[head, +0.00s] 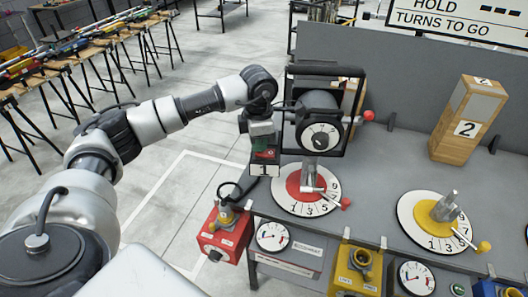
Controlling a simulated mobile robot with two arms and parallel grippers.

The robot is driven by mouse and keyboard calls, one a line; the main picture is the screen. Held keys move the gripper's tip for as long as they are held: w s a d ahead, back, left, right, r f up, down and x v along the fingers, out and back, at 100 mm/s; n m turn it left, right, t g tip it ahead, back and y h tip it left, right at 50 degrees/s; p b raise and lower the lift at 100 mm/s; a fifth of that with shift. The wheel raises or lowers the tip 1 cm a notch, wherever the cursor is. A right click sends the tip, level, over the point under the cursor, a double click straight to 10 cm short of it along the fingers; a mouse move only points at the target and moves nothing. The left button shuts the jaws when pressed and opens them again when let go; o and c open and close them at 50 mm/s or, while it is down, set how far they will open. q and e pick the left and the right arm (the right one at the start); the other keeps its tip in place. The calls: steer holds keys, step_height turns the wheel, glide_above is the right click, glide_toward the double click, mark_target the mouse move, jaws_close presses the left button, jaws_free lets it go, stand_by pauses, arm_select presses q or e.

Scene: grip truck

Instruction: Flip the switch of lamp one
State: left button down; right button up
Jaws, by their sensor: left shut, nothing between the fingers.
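Lamp one (322,134) is a grey drum in a square black frame, standing on a post over a red-and-white numbered dial (289,200). A small dark box marked 1 (265,169) sits at its left, with a red and green part (265,155) that looks like the switch. My left gripper (262,136) points down just above this box, shut and empty. Its fingertips are close to the red and green part; I cannot tell whether they touch. The exact position of the switch is too small to read. My right gripper is out of view.
A wooden block marked 2 (468,119) and a yellow dial (421,207) stand on the grey bench at the right. A red box (225,232) and a yellow box (355,270) hang at its front edge. A red knob (368,115) sticks out right of the lamp.

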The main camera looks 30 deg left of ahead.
arm_select(q)
steer(key=shift+r+p, duration=0.6)
steer(key=shift+r, duration=0.35)
steer(key=shift+r+p, duration=1.4)
steer(key=shift+r, duration=1.05)
steer(key=shift+f, duration=0.1)
